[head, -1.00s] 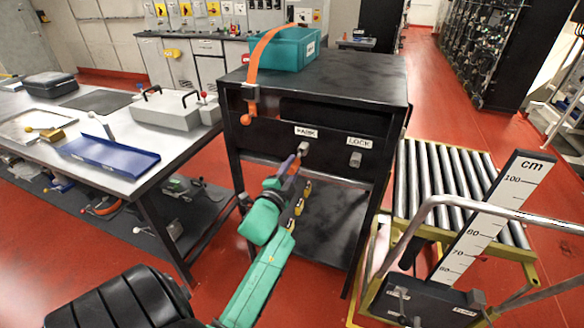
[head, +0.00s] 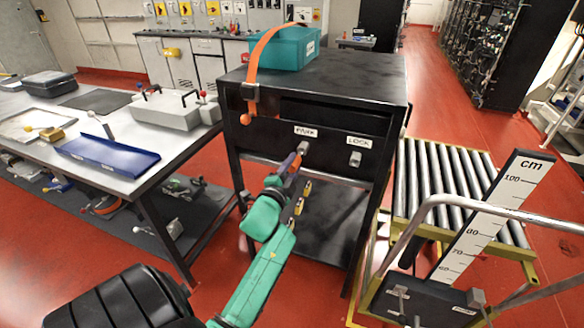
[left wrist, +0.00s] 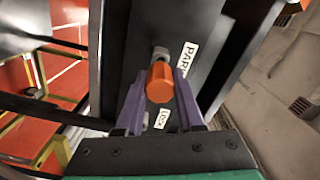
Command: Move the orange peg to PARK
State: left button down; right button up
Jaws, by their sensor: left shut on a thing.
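The orange peg (left wrist: 160,82) sits between the purple fingers of my left gripper (left wrist: 160,90), which is shut on it. Just past the peg, in line with it, is the grey PARK socket (left wrist: 160,53), beside the PARK label (left wrist: 186,62). I cannot tell how far the peg is in the socket. My right gripper is not in view.
An orange strap (head: 254,58) hangs over the edge of the black cabinet (head: 360,85), near a teal bin (head: 295,52). A workbench (head: 180,160) with a blue tray (head: 108,156) stands left. A roller cart (head: 450,185) with a cm scale (head: 490,215) stands right.

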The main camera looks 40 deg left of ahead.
aim_at(298, 157)
pick_arm(q)
jog(key=shift+b+x, duration=0.4)
jog(key=shift+x, duration=1.5)
jog(key=shift+c, duration=2.3)
grip_release()
jog(key=shift+a, duration=0.1)
jog(key=b+v, duration=0.1)
jog(key=v, duration=1.3)
jog(key=shift+s+d+b, duration=0.2)
jog(key=shift+b, duration=0.1)
